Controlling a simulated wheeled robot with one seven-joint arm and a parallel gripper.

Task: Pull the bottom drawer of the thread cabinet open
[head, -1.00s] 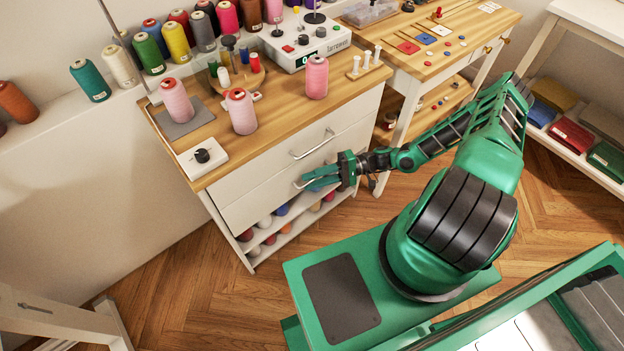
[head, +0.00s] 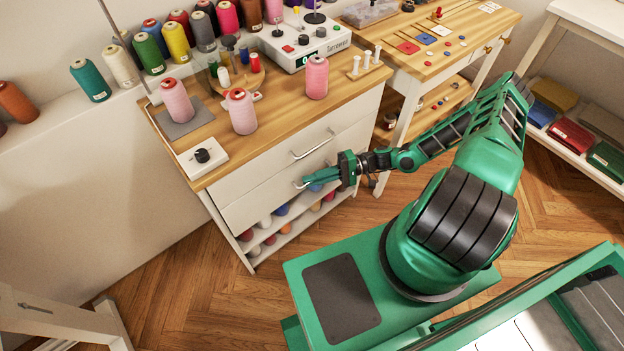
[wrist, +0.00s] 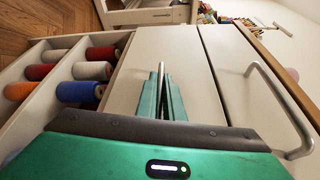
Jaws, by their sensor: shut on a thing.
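The thread cabinet (head: 212,180) is white with a wooden top and has two drawers above open shelves. The bottom drawer (head: 250,207) looks flush with the cabinet front. My gripper (head: 308,181) is at this drawer's handle, with its fingers closed together around the bar. In the wrist view, the green fingers (wrist: 162,85) meet at the silver handle of the bottom drawer (wrist: 162,68), seen nearly end-on. Most of that handle is hidden by the fingers. The upper drawer's handle (head: 314,145) is free, and it also shows in the wrist view (wrist: 283,110).
Thread spools (wrist: 80,92) lie on the open shelves under the drawers. Pink cones (head: 241,111) and a control box (head: 202,157) stand on the cabinet top. A wooden table (head: 440,45) adjoins at the right. The floor (head: 190,275) in front at left is clear.

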